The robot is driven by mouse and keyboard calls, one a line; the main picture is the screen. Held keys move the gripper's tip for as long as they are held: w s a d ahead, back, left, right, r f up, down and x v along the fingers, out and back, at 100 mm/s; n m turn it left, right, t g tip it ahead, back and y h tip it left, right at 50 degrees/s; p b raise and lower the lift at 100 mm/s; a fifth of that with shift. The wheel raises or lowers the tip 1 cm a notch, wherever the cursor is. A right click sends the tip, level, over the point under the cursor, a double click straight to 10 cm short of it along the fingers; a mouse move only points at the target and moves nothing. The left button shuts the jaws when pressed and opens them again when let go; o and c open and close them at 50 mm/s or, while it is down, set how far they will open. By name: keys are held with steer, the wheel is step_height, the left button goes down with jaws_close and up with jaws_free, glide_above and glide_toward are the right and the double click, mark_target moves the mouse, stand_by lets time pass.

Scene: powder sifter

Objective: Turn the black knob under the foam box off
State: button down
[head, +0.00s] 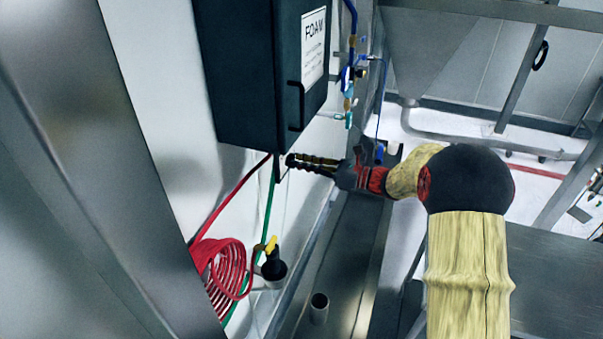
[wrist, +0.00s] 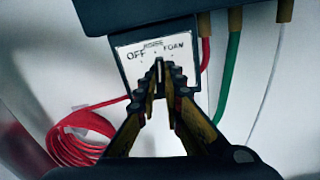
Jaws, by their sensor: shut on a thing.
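The dark foam box (head: 250,80) with a white "FOAM" label hangs on the wall in the head view. Its underside edge shows at the top of the wrist view (wrist: 180,14). Below it is a white selector plate (wrist: 187,57) marked OFF at left, RINSE in the middle and FOAM at right. My gripper (head: 291,161) reaches in from the right under the box. In the wrist view my gripper (wrist: 161,78) has its fingertips close together at the plate, closed on the black knob. The knob is mostly hidden by the fingertips, and its exact angle is hard to tell.
A coiled red hose (head: 222,268) and a green hose (head: 267,210) hang below the box. A yellow-handled valve (head: 270,245) sits by a dark pipe cup. Blue tubing with fittings (head: 350,75) runs right of the box. A metal channel (head: 335,265) lies below my arm.

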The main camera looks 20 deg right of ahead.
steer(key=n+b, duration=1)
steer(key=b, duration=0.3)
steer(key=shift+f+b, duration=0.2)
steer(key=shift+b, duration=0.2)
steer(key=shift+r+n, duration=0.1)
steer(key=shift+n, duration=0.4)
steer(key=c, duration=1.9)
jaws_free()
steer(key=shift+s+r, duration=0.1)
steer(key=v, duration=1.2)
